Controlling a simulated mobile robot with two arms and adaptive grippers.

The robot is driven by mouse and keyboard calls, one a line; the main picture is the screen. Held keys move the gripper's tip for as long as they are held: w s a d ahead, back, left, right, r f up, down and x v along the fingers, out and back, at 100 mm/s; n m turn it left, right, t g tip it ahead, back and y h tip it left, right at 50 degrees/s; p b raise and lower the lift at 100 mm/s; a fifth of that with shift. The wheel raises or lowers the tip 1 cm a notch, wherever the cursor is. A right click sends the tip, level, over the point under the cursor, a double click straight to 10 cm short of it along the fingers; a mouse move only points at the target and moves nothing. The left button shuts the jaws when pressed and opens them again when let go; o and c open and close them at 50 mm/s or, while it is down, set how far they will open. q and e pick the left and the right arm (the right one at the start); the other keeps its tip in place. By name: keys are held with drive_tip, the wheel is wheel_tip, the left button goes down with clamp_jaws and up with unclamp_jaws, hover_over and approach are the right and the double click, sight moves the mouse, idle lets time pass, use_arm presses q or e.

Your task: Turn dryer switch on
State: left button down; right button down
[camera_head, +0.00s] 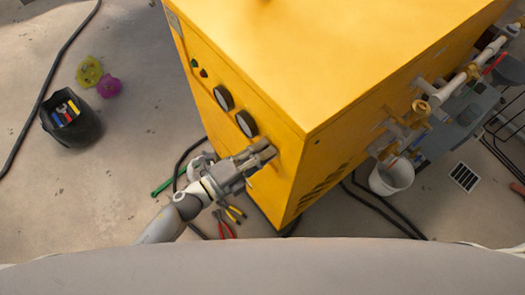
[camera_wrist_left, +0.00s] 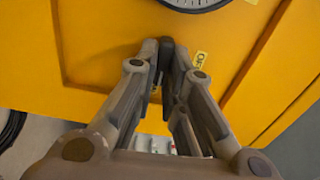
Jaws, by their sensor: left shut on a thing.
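The yellow dryer cabinet (camera_head: 330,50) fills the upper middle of the head view. My left gripper (camera_head: 264,156) is at its left front face, below two round gauges. In the left wrist view my gripper (camera_wrist_left: 166,62) is shut on a small dark switch (camera_wrist_left: 167,48) on the yellow panel. A small yellow label (camera_wrist_left: 201,59) with dark letters, partly covered, is just right of the fingertips. The fingers hide most of the switch, so its angle cannot be told. My right gripper is in neither view.
Gauges (camera_head: 246,123) and small buttons (camera_head: 203,72) sit higher on the panel. Pipes and valves (camera_head: 440,92) stick out on the cabinet's right side, above a white bucket (camera_head: 391,177). Pliers (camera_head: 226,222) and cables lie on the floor. A black bucket (camera_head: 72,128) stands at left.

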use_arm(q)
drive_tip(key=shift+f+m, duration=0.1)
drive_tip(key=shift+m, duration=0.2)
drive_tip(key=c, duration=1.5)
unclamp_jaws()
drive_tip(key=shift+s+a, duration=0.1)
drive_tip(key=v, duration=1.2)
